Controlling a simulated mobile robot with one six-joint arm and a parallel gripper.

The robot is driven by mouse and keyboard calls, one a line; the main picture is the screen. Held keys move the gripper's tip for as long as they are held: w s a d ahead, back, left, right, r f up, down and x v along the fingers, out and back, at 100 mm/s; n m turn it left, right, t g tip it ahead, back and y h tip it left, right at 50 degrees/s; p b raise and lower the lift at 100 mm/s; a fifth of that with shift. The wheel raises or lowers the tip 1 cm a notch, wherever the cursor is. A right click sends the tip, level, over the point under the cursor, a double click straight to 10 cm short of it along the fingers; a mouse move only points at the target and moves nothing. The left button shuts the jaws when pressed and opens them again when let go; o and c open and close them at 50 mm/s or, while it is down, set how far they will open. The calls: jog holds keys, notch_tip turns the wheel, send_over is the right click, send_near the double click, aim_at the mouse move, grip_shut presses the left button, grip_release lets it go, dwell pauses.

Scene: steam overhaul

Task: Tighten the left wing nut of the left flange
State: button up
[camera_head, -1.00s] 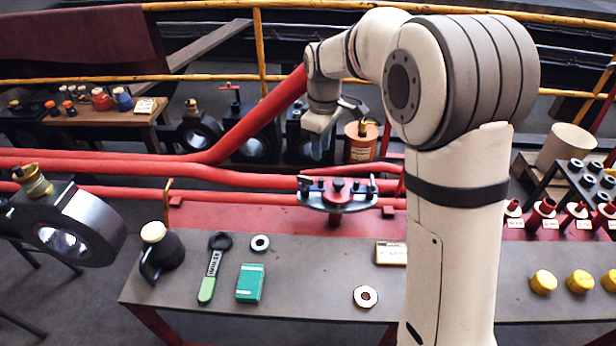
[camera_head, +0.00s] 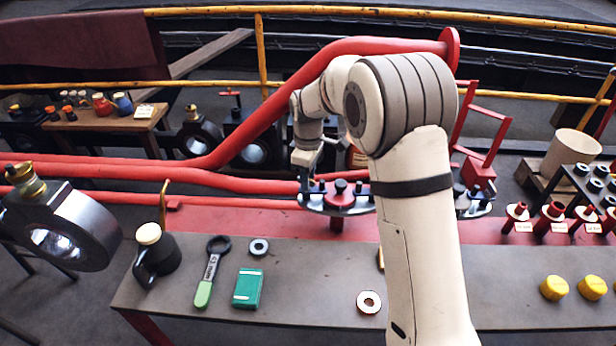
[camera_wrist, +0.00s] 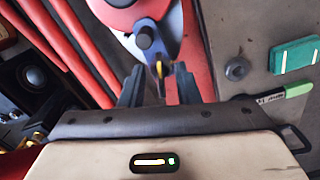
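The left flange (camera_head: 338,198) is a red and steel fitting behind the bench's back edge, partly hidden by my arm in the head view. In the wrist view, the flange (camera_wrist: 165,38) is at the top centre. A dark round knob (camera_wrist: 145,36) and a small upright piece, seemingly the left wing nut (camera_wrist: 160,69), show at its near end. My gripper (camera_wrist: 160,88) is open, its two dark fingers apart on either side of that small piece. I cannot tell whether they touch it. In the head view my gripper (camera_head: 306,180) is at the flange's left end.
Red pipes (camera_head: 230,180) run along the left. A second flange (camera_head: 477,203) is right of my arm. The bench holds a green-handled wrench (camera_head: 207,280), a green box (camera_head: 247,288), a black oil can (camera_head: 157,255) and washers (camera_head: 369,301).

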grip_shut()
dwell(0.3)
jog(key=shift+m+p, duration=0.3)
jog(key=shift+m, duration=0.1)
jog(key=m+p, duration=0.1)
jog(key=m, duration=0.1)
jog(key=shift+r+m+p, duration=0.15)
jog(key=shift+m+p, duration=0.15)
jog(key=shift+p, duration=0.05)
jog(key=m+p, duration=0.1)
jog(key=m, duration=0.2)
jog(key=shift+s+a+m+p, duration=0.1)
jog(key=shift+m+p, duration=0.2)
jog(key=shift+m, duration=0.1)
jog(key=m+p, duration=0.1)
jog(key=m, duration=0.2)
jog(key=shift+a+m, duration=0.1)
jog(key=shift+m, duration=0.2)
jog(key=shift+a+m+p, duration=0.1)
jog(key=shift+m+p, duration=0.45)
jog(key=shift+m, duration=1.25)
